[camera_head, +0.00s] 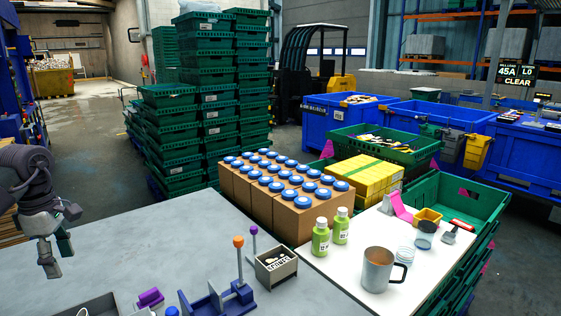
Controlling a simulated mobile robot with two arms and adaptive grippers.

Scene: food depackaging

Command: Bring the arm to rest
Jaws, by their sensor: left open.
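My left gripper (55,258) is at the left edge of the head view. Its fingers point down above the left part of the grey table (130,245). It is open, with nothing between its fingers. My left arm comes in from the left edge. My right gripper is not in the view.
A grey tray (88,308), a purple piece (150,297), a blue stand (218,301) and a small box (276,265) are along the table's front. On the right are two green bottles (321,238) and a metal mug (377,270). The table's middle is clear.

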